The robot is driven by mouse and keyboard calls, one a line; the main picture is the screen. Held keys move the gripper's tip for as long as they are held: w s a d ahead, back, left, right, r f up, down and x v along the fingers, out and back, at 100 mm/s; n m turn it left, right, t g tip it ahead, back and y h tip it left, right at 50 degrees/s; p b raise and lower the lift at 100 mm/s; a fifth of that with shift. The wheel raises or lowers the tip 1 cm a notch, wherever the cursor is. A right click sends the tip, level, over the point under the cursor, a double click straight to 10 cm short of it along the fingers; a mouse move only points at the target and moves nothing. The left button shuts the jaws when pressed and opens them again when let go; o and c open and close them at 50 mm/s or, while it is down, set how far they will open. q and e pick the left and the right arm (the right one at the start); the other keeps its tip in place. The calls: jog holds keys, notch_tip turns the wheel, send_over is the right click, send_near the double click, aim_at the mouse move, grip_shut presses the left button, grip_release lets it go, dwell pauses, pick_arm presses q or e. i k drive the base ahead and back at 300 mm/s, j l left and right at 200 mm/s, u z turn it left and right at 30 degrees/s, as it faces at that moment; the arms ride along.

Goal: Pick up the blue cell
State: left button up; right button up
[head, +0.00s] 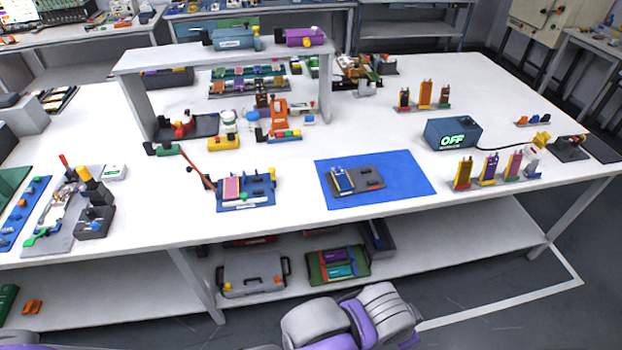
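A small flat cell with blue edges and a pale face (342,180) lies in a dark grey fixture (370,174) on the blue mat (413,187) near the table's front edge. It looks like the blue cell, but it is small here. Several more cells stand upright in a rack at the right: a yellow-orange one (463,173), a violet-blue one (488,169) and a pink one (514,163). Neither of my grippers is in view.
A blue box reading OFF (452,134) stands behind the upright cells. A fixture with a pink cell and red lever (240,190) is left of the mat. A white raised shelf (228,52) spans the back.

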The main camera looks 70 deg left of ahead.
aim_at(341, 179)
jog(key=u, duration=2.05)
jog(key=i+l+z, duration=0.25)
jog(key=i, duration=0.25)
jog(key=i+l+z, duration=0.25)
jog(key=i, duration=0.3)
jog(key=j, duration=0.1)
